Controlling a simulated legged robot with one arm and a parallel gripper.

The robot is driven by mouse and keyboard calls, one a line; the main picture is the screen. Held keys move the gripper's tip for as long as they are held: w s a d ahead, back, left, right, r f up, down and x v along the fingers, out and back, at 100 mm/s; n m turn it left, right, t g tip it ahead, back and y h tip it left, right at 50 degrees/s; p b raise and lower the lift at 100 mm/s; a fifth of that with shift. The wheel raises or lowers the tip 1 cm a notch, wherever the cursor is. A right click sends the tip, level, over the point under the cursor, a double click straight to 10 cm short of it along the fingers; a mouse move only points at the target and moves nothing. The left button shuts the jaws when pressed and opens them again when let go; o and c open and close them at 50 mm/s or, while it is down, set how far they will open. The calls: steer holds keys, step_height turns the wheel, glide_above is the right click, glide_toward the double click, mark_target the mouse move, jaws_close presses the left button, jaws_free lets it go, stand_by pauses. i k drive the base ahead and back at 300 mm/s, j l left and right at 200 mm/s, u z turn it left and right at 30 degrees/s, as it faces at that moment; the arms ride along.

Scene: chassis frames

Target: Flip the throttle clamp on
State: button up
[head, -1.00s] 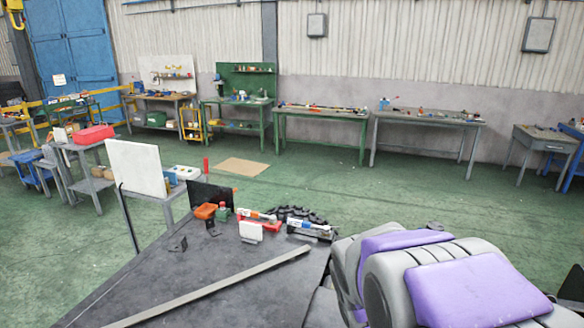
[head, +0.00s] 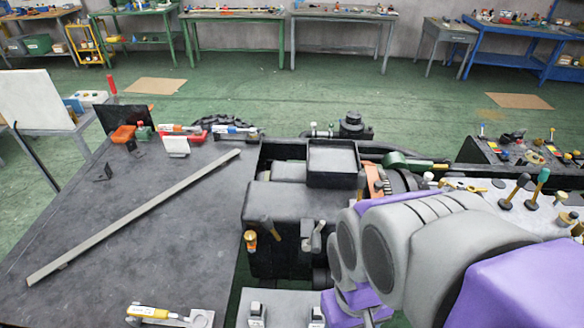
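No label lets me tell which part is the throttle clamp. Several clamp-like parts show in the head view. A yellow-handled clamp (head: 155,312) lies flat on the dark bench's near edge. A clamp with a red base (head: 178,129) and a white-and-blue handled clamp (head: 232,129) sit at the bench's far edge. Small levers (head: 314,236) stand on the black machine block (head: 285,205). My grey and purple arm fills the lower right and hides part of the machine. My gripper's fingers are not visible.
A long grey bar (head: 135,215) lies diagonally on the dark bench (head: 190,235). A panel with several knobs and levers (head: 540,205) is at right, behind my arm. Worktables line the far wall.

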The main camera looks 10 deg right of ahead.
mark_target(268, 224)
steer(key=k+j, duration=0.15)
steer(key=k, duration=0.2)
steer(key=k+j, duration=0.1)
steer(key=k, duration=0.25)
steer(key=j, duration=0.3)
steer(key=k+u, duration=0.05)
